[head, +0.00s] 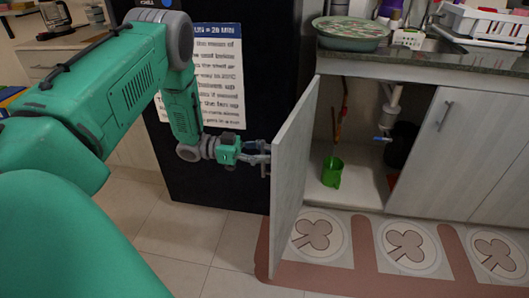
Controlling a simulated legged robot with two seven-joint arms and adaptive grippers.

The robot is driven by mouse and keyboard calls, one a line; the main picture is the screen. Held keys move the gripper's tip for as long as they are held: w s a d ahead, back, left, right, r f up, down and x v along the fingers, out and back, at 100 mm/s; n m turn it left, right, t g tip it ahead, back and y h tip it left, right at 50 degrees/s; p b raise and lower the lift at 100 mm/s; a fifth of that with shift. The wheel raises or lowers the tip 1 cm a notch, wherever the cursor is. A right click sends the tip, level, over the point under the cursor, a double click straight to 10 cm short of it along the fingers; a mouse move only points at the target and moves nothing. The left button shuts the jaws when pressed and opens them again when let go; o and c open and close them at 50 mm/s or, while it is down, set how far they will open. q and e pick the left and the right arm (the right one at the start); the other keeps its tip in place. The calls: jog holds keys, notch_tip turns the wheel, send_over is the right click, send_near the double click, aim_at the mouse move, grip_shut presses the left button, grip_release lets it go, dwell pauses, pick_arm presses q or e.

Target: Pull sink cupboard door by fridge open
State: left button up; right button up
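The sink cupboard door (297,165) by the fridge is pale grey. It stands well open, swung out towards me, with its outer face turned to the fridge. My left gripper (263,155) is at the door's outer face, near its free edge. Its fingers point right and reach the door or come very close to it. The handle cannot be made out clearly there, so I cannot tell whether the fingers are closed on it. My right gripper is out of view.
The black fridge (258,50) with a paper notice stands left of the door. The opened cupboard shows a green cup (333,171) and sink pipes (391,110). A second cupboard door (455,150) is shut. A patterned mat (362,245) lies on the floor below.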

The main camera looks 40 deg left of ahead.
pick_arm(q)
jog(key=shift+a, duration=0.1)
jog(key=v, duration=1.2)
jog(key=shift+a, duration=0.1)
dwell(0.4)
